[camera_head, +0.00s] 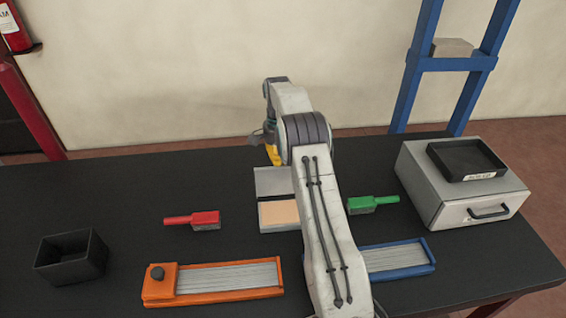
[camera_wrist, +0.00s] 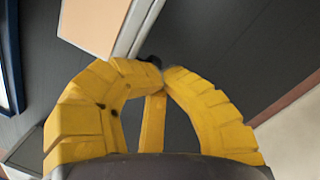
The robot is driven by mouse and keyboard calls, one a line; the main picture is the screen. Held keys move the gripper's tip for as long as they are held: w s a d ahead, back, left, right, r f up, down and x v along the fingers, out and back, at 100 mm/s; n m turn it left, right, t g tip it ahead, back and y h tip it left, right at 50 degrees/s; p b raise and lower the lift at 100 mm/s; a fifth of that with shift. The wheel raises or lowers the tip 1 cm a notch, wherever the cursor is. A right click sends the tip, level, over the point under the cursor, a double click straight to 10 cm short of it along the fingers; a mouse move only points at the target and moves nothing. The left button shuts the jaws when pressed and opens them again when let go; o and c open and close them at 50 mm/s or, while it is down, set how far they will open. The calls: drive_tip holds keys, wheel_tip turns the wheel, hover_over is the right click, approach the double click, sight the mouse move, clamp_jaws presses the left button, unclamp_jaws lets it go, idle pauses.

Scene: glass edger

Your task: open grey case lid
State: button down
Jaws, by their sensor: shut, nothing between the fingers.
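The grey case (camera_head: 263,218) lies on the black table at the middle, partly hidden by my arm. Its grey lid (camera_head: 270,181) stands up at the far side, and the peach-coloured inside (camera_head: 280,213) shows. In the wrist view the peach inside (camera_wrist: 92,22) and the pale edge of the lid (camera_wrist: 140,25) are at the top. My gripper (camera_head: 273,155) is just behind the lid in the head view. Its yellow fingers (camera_wrist: 160,68) are shut and empty in the wrist view, with the tips close to the lid's edge; I cannot tell whether they touch.
A red-handled brush (camera_head: 205,220) lies left of the case, a green one (camera_head: 362,206) right. Orange (camera_head: 225,281) and blue (camera_head: 405,258) trays lie in front. A black bin (camera_head: 72,257) stands left, a grey drawer box (camera_head: 440,190) right.

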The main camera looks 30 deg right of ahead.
drive_tip(key=shift+s+a+f, duration=0.1)
drive_tip(key=shift+s+f, duration=0.1)
drive_tip(key=shift+f, duration=0.3)
drive_tip(key=shift+s+a+f, duration=0.1)
drive_tip(key=shift+s+f, duration=0.1)
drive_tip(key=shift+f, duration=0.3)
drive_tip(key=c, duration=1)
unclamp_jaws()
drive_tip(key=shift+c, duration=0.2)
drive_tip(key=shift+r, duration=0.1)
wheel_tip(320, 180, up, 9)
drive_tip(key=w, duration=0.1)
drive_tip(key=shift+w+d, duration=0.15)
drive_tip(key=shift+d, duration=0.3)
drive_tip(key=shift+r, duration=0.15)
